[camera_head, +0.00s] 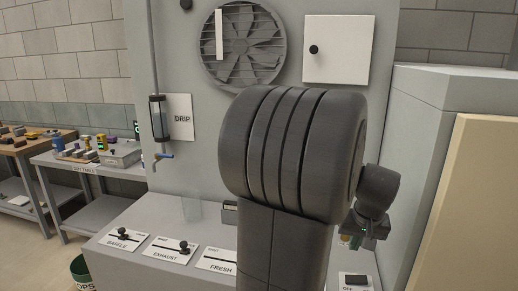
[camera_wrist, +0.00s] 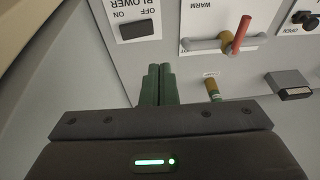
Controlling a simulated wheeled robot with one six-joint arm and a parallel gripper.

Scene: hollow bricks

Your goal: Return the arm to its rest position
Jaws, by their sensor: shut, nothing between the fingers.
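My arm (camera_head: 290,150) fills the middle of the head view, its dark links bent, with the wrist hanging at the right. My gripper (camera_wrist: 159,72) shows in the wrist view with its two green fingers together and nothing between them. In the head view the gripper (camera_head: 357,240) is small, partly hidden behind my arm, and above the right end of the control bench. In the wrist view the fingers lie in front of a grey panel with a blower switch (camera_wrist: 141,30). I cannot tell the exact gap to the panel.
The control bench (camera_head: 125,222) carries baffle (camera_head: 123,234), exhaust (camera_head: 184,247) and fresh (camera_head: 215,262) sliders. A red-handled warm lever (camera_wrist: 237,38) is near the fingers. A grey cabinet (camera_head: 440,90) stands close at right. A drip bottle (camera_head: 158,118) hangs left.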

